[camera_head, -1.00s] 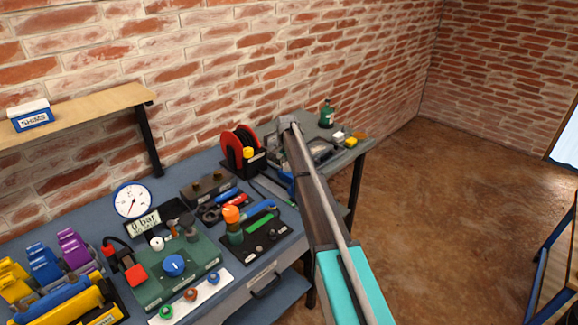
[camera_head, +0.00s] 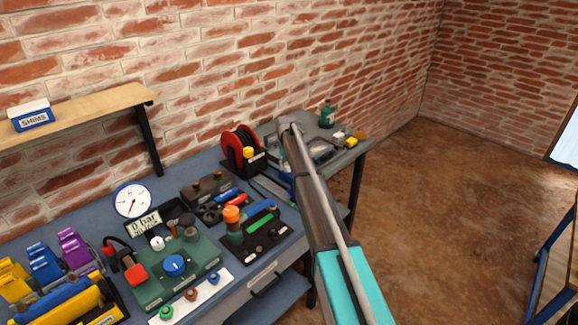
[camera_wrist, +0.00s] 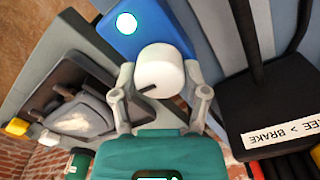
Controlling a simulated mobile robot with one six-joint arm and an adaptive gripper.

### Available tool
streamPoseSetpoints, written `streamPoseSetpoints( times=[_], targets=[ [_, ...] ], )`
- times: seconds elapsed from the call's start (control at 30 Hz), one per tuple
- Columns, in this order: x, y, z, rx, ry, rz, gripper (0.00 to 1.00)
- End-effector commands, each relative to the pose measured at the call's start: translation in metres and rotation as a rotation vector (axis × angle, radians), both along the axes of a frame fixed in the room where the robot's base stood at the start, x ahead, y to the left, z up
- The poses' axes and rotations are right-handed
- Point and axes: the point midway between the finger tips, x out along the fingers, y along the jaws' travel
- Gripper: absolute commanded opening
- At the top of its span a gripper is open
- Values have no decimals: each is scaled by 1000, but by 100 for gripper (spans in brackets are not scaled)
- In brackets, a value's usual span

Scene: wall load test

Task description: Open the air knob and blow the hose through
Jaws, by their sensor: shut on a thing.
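In the wrist view a white round knob (camera_wrist: 158,70) with a short black pointer mark sits between the fingers of my gripper (camera_wrist: 160,93), which is shut on it. A blue box (camera_wrist: 138,28) with a lit white round lamp lies just beyond the knob. In the head view my gripper (camera_head: 287,126) is above the back right part of the bench, and my arm hides the knob there. I cannot make out the hose's free end.
A black base (camera_wrist: 270,110) with a white FREE > BRAKE label is close on the right in the wrist view. A green bottle (camera_head: 327,113) stands behind right. A gauge (camera_head: 132,200), a green panel (camera_head: 180,270) and a black plate (camera_head: 262,240) fill the bench's left.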

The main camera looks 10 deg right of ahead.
Motion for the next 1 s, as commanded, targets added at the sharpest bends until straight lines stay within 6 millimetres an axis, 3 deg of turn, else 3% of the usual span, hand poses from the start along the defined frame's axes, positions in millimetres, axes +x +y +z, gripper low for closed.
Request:
streamPoseSetpoints(
  times=[0.63,0.67,0.83,1.0],
  targets=[
    [2,1,0,1,-4,71,11],
    [2,1,0,1,-4,71,64],
    [1,1,0,1,-2,70,93],
    [0,0,0,0,-1,70,93]
  ],
)
